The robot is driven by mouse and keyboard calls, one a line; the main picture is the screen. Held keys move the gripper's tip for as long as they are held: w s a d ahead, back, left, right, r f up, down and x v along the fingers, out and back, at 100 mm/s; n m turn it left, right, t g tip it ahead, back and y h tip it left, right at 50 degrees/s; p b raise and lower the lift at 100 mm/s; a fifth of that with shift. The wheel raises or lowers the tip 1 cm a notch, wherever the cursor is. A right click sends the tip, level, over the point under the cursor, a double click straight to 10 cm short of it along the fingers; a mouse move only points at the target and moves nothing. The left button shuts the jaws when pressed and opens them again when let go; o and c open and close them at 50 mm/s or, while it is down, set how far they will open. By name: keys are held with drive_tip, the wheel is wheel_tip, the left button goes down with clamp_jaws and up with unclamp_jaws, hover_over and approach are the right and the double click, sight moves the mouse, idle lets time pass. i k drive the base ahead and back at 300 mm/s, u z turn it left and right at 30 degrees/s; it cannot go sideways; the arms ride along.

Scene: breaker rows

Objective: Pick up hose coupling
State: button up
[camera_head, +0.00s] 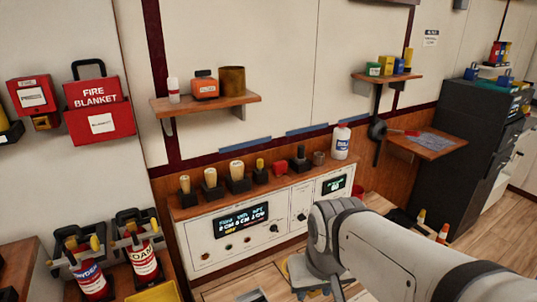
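A small grey metallic cylinder (319,158) stands on the wooden ledge above the control panel, near its right end. It may be the hose coupling, but it is too small to be sure. A white bottle (340,143) is just right of it and a dark knobbed piece (300,160) just left. My arm reaches in from the lower right and bends down in front of the panel. I cannot make out my gripper or its fingers.
The wooden ledge (178,212) also holds a red piece (280,168) and several tan-handled items in black bases. A wall shelf (240,101) hangs above. A black cabinet (462,150) stands right. Red extinguishers (145,262) stand lower left.

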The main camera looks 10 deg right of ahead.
sight(300, 157)
drive_tip(key=u, duration=2.85)
drive_tip(key=k, duration=1.9)
drive_tip(key=z, duration=2.1)
drive_tip(key=i, duration=1.05)
drive_tip(key=z, duration=0.05)
